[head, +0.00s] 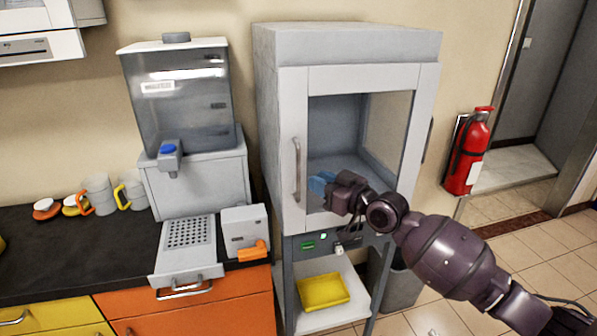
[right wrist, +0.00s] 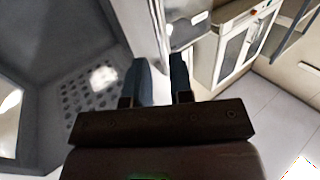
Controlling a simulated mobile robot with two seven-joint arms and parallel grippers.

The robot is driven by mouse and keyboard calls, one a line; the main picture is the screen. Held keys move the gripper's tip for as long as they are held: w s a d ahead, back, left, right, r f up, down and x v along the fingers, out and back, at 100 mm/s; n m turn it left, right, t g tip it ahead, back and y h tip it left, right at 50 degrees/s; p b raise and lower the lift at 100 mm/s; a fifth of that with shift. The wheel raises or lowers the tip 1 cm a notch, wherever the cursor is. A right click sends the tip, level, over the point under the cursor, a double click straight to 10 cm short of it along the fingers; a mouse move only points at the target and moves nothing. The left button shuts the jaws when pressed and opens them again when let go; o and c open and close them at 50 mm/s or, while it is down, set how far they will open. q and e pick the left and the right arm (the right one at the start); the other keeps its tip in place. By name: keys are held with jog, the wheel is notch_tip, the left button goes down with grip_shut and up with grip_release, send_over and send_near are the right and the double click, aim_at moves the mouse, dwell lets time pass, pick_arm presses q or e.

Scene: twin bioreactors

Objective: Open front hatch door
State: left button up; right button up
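The front hatch door (head: 423,130) is a pale frame around a clear pane on the tall grey cabinet (head: 345,45). It looks shut. Its upright bar handle (head: 297,170) is on the left side of the frame. My right gripper (head: 322,182) is in front of the pane, its blue fingertips just right of the handle's lower part and seemingly apart from it. In the right wrist view the two fingers of my right gripper (right wrist: 160,82) are apart with nothing between them. A pale upright strip lies beyond them; I cannot tell whether it is the handle. My left gripper is not in view.
A dispenser (head: 178,95), cups (head: 98,193) and a perforated tray (head: 190,235) stand on the dark counter at left. A yellow tray (head: 322,291) sits below the cabinet. A red extinguisher (head: 468,152) hangs at right. Tiled floor (head: 540,240) is clear at right.

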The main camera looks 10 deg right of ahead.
send_over(299, 197)
jog(key=shift+w, duration=0.35)
grip_shut()
